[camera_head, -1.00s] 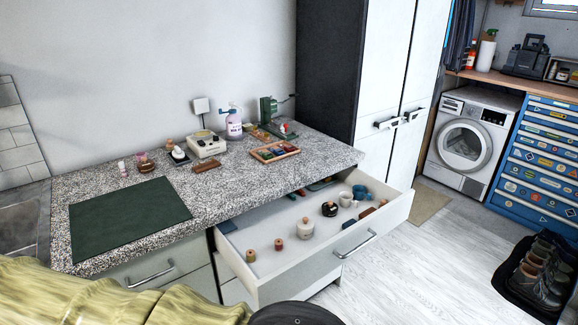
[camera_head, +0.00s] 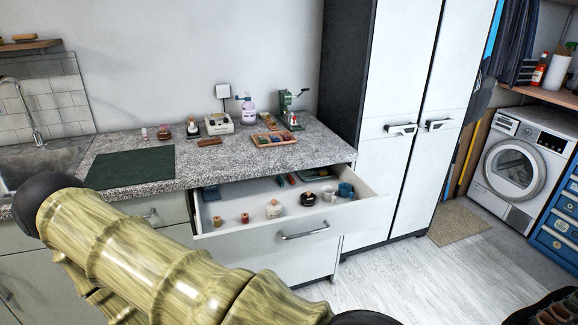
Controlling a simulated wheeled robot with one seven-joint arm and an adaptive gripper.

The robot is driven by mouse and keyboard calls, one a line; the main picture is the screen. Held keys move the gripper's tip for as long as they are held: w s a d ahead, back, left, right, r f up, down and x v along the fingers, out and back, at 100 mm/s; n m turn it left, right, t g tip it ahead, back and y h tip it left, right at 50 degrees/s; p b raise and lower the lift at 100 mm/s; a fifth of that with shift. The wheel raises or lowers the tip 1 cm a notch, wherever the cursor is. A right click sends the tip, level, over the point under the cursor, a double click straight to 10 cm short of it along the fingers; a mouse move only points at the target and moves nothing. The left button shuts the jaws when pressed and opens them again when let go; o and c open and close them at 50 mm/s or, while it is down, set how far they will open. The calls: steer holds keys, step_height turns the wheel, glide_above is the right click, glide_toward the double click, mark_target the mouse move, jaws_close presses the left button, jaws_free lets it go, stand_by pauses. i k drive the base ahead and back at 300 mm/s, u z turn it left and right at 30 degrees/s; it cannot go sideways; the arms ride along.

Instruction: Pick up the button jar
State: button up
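I cannot tell for sure which item is the button jar. The open drawer (camera_head: 345,214) holds a pale lidded jar (camera_head: 273,210) and a smaller jar with a dark top (camera_head: 308,199). A clear bottle with a purple label (camera_head: 248,111) stands farther right. All are too small to show their contents. My yellow-green arm crosses the lower left foreground, well in front of the drawer; my gripper's fingers are not in view.
The drawer also holds two small spools (camera_head: 245,218) and a blue cup (camera_head: 346,190). A green mat (camera_head: 130,168) and a wooden tray (camera_head: 273,139) lie on the counter. A tall cabinet (camera_head: 400,120) stands to the right. Pale floor (camera_head: 400,275) is clear in front of it.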

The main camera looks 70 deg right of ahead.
mark_target(271, 216)
steer(key=z, duration=1.35)
